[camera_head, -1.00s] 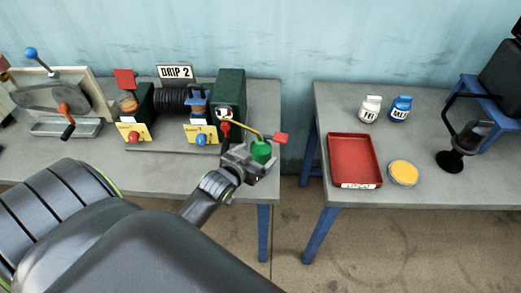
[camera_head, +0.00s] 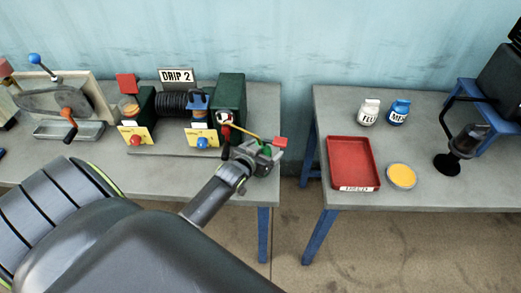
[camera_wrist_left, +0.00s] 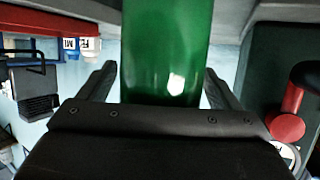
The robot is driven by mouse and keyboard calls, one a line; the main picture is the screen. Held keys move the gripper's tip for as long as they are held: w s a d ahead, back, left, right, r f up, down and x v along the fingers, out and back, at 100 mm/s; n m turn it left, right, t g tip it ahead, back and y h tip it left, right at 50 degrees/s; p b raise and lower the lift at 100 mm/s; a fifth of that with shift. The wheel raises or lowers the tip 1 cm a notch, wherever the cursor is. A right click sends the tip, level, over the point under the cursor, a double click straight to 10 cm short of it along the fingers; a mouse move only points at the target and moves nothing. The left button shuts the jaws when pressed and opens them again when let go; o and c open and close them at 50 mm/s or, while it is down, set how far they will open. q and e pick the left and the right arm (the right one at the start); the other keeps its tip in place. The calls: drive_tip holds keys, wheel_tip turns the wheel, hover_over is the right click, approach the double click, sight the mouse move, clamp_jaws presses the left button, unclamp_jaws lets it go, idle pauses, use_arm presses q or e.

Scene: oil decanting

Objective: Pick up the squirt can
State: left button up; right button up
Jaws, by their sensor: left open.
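The green squirt can (camera_head: 266,150) stands near the right edge of the left table, with a thin yellow spout pointing up and left and a red tag (camera_head: 281,141) at its right. My left gripper (camera_head: 263,161) is at the can and hides much of its body. In the left wrist view the green can body (camera_wrist_left: 167,50) fills the space between the two open fingers (camera_wrist_left: 165,88). Whether either finger touches it I cannot tell. My right gripper is not in view.
The drip machine's dark green housing (camera_head: 231,92) and a red knob (camera_head: 226,131) stand close left of the can. A floor gap separates the tables. The right table holds a red tray (camera_head: 353,163), a yellow-topped dish (camera_head: 402,176) and two small bottles (camera_head: 368,112).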

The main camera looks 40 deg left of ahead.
use_arm(q)
drive_tip(key=shift+c, duration=0.2)
drive_tip(key=c, duration=1.2)
drive_tip(key=shift+r, duration=0.1)
drive_tip(key=shift+c, duration=0.2)
